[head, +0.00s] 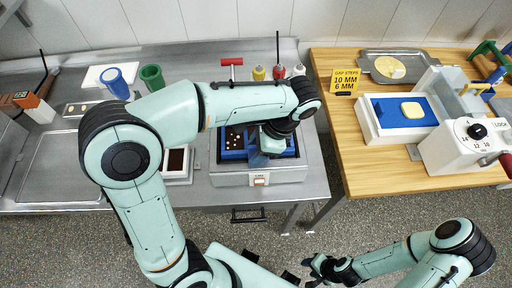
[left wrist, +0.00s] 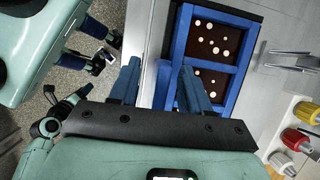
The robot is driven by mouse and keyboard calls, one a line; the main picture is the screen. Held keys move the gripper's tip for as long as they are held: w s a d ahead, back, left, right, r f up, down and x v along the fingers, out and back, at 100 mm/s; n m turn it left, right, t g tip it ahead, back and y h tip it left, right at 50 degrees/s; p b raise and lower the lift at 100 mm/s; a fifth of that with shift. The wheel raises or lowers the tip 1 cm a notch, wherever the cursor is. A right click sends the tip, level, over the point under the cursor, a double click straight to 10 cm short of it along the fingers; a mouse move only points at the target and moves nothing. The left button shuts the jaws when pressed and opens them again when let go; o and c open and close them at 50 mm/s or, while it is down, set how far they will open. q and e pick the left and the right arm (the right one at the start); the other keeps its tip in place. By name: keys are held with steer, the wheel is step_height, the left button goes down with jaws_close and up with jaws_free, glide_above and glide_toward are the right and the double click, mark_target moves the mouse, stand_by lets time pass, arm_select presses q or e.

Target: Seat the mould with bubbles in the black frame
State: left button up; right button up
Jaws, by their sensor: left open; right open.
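The mould with bubbles (head: 234,139) is a blue-walled tray with brown compartments holding several pale round spots, on a grey metal stand. In the left wrist view the mould (left wrist: 238,70) lies beyond my left gripper's fingers, its near end partly behind one finger. My right gripper (head: 318,268) is open, low, away from the table.
Blue (head: 115,82) and green (head: 151,77) cups stand at the back left. A wooden table (head: 378,180) with a dial machine (head: 468,145) is at right.

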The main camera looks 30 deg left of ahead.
arm_select(q)
steer(key=p+v, duration=0.3)
steer(key=v, duration=1)
steer(key=shift+r, duration=0.15)
arm_select(e)
steer(key=w+r, duration=0.3)
steer(key=w, duration=0.1)
steer(key=shift+r, duration=0.4)
arm_select(q)
steer(key=shift+w+d, duration=0.1)
arm_select(e)
steer(key=shift+s, duration=0.1)
